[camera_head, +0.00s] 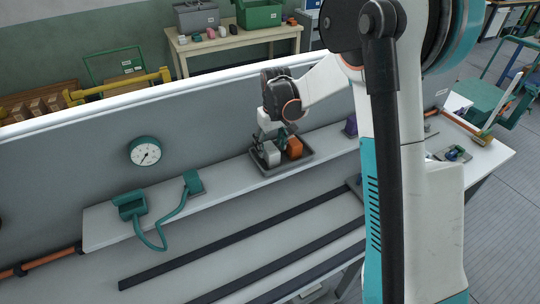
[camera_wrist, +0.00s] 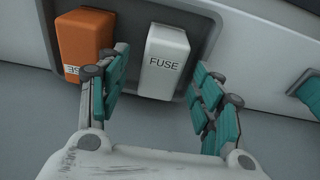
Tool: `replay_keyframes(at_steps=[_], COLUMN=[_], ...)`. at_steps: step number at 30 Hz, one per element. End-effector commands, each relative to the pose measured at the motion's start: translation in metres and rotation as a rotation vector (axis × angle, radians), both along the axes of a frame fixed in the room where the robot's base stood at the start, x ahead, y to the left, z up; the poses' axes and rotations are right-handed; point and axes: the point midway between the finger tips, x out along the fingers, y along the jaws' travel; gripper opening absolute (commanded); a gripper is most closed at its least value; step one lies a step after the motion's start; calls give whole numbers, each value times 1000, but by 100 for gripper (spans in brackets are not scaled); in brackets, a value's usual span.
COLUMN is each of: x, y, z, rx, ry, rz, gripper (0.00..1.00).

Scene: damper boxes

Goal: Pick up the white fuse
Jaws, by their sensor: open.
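The white fuse (camera_wrist: 164,62) is a pale block marked FUSE. It sits in a dark grey tray, and in the head view the fuse (camera_head: 272,154) is on the tray's left side. My gripper (camera_wrist: 158,95) is open, with one teal-padded finger on each side of the white fuse in the wrist view. The left finger is between the white fuse and the orange fuse (camera_wrist: 84,42). I cannot tell whether either finger touches the white fuse. In the head view my gripper (camera_head: 268,138) is above the tray and partly hides its contents.
The tray (camera_head: 296,166) rests on a narrow shelf against a grey panel. The orange fuse (camera_head: 294,148) stands close beside the white one. A teal device with a cable (camera_head: 160,208) lies left on the shelf, below a round gauge (camera_head: 146,152). The shelf between device and tray is clear.

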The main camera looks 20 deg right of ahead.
Motion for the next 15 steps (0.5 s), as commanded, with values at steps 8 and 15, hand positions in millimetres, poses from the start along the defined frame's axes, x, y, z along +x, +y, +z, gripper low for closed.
replay_keyframes(at_steps=[8,15], x=[3,3], y=[2,2], z=[-27,-27], rx=[0,0], ry=[0,0], rz=[0,0], gripper=[60,40])
